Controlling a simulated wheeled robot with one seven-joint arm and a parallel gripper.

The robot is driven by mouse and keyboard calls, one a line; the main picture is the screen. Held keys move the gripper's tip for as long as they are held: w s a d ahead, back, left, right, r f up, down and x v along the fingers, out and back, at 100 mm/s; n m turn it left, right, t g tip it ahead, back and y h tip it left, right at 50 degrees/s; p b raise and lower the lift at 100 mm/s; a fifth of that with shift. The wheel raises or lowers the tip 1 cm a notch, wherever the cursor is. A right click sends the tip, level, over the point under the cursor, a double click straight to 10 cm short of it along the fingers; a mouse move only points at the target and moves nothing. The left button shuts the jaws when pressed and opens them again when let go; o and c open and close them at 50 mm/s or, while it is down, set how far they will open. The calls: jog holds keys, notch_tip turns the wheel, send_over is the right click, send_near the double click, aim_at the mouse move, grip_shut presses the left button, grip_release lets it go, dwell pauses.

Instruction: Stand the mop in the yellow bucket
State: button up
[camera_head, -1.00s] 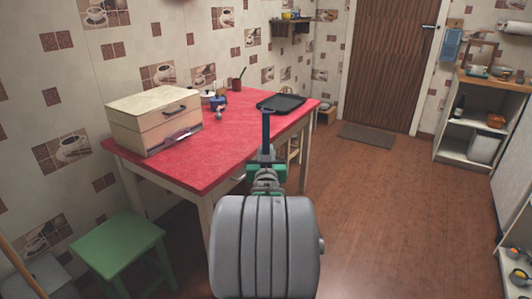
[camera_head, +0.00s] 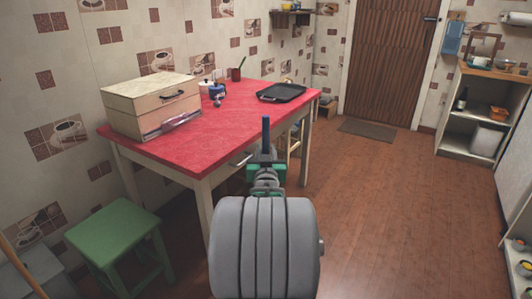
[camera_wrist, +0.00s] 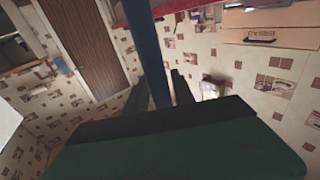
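A blue pole (camera_head: 266,135), which looks like the mop's handle, stands upright at my gripper (camera_head: 266,165), in front of the red table. In the wrist view the blue pole (camera_wrist: 152,55) runs between the two dark fingers of my gripper (camera_wrist: 158,95), which look closed on it. The mop's head is not visible; my arm hides what is below the gripper in the head view. I see no yellow bucket in either view.
The red table (camera_head: 215,135) holds a wooden box (camera_head: 150,105) and a black tray (camera_head: 282,92). A green stool (camera_head: 115,232) stands at lower left, near a slanting wooden stick (camera_head: 20,265). Open shelves (camera_head: 480,110) stand at right. The brown floor (camera_head: 390,210) is clear ahead and right.

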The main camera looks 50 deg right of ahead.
jog(key=o, duration=0.3)
jog(key=shift+f, duration=0.25)
jog(key=r+p+v, duration=0.1)
jog(key=v, duration=0.7)
jog(key=w+a+r+n+y+p, duration=0.2)
jog(key=w+a+r+y+p, duration=0.15)
jog(key=a+p, duration=0.35)
jog(key=w+a+r+n+g+y+p, duration=0.1)
jog(key=w+a+r+n+y+p, duration=0.2)
jog(key=a, duration=0.6)
jog(key=w+a+r+n+y+p, duration=0.1)
jog(key=w+a+y+p, duration=0.25)
jog(key=a+p, duration=0.4)
jog(key=s+a+r+n+g+y+p, duration=0.1)
jog(key=s+a+r+g+p, duration=0.1)
jog(key=s+a, duration=0.2)
jog(key=s+a+r+n+g+y+p, duration=0.2)
jog(key=s+a, duration=0.3)
jog(key=a, duration=0.4)
jog(key=s+a+r+n+g+y+p, duration=0.1)
jog(key=s+a+r+g+y+p, duration=0.1)
jog(key=a, duration=0.4)
jog(key=shift+s+a+n+g+p, duration=0.15)
jog(key=shift+s+g+p, duration=0.15)
jog(key=shift+s+p, duration=0.35)
jog(key=shift+s+n+g+p, duration=0.15)
jog(key=shift+s+g+p, duration=0.15)
jog(key=shift+s+p, duration=0.3)
